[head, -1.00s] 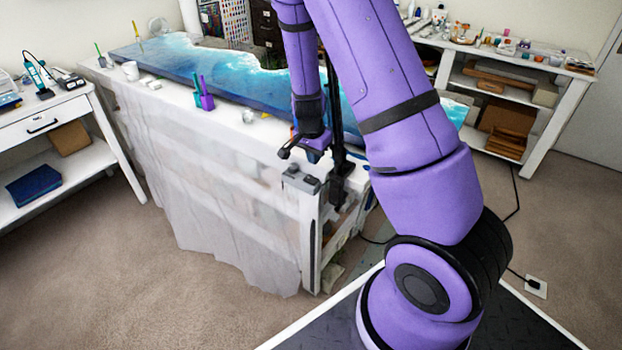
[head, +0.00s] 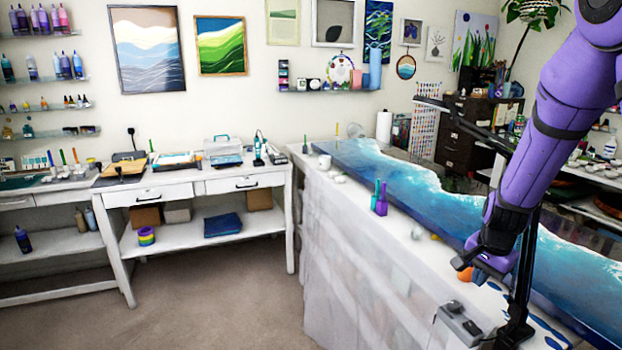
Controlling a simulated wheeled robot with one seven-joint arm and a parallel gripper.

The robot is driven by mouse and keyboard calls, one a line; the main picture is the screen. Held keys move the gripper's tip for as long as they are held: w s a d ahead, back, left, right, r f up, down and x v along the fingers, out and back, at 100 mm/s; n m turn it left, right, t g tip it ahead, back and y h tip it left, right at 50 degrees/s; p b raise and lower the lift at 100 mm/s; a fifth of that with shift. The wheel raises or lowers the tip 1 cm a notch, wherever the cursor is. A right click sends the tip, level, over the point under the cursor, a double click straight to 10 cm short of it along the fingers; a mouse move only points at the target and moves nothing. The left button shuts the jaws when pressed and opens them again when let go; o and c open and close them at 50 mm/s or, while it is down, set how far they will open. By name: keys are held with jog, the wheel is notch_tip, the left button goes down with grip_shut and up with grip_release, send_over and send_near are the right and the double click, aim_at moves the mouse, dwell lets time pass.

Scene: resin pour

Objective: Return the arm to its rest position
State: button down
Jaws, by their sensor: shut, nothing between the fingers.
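My purple arm (head: 565,100) comes in at the upper right of the head view and hangs down over the near right part of the draped white table. My gripper (head: 474,258) is at its lower end, low beside a black upright stand (head: 522,270). Its fingers are shut and hold nothing. They are small and dark here, and I cannot tell how far they are above the table top.
The table bears a long blue resin slab (head: 400,185) with purple and teal sticks in a holder (head: 380,199). A grey box (head: 458,325) and an orange item (head: 465,274) are close to my gripper. A white workbench (head: 220,184) stands left; carpet (head: 230,310) is open.

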jog(key=s+a+r+n+t+y, duration=0.1)
jog(key=s+a+r+n, duration=0.2)
jog(key=s+r, duration=0.35)
jog(key=s+a+r+n+t, duration=0.1)
jog(key=s+a+r+n, duration=0.2)
jog(key=r, duration=0.7)
jog(key=s+a+r+n, duration=0.1)
jog(key=s+r, duration=0.3)
jog(key=s, duration=0.4)
jog(key=s+a+r+n+t, duration=0.1)
jog(key=s+r+n, duration=0.3)
jog(key=s, duration=0.3)
jog(key=shift+s+a+r+n+t+h, duration=0.25)
jog(key=shift+s+n+t+h, duration=0.05)
jog(key=shift+s+h, duration=0.1)
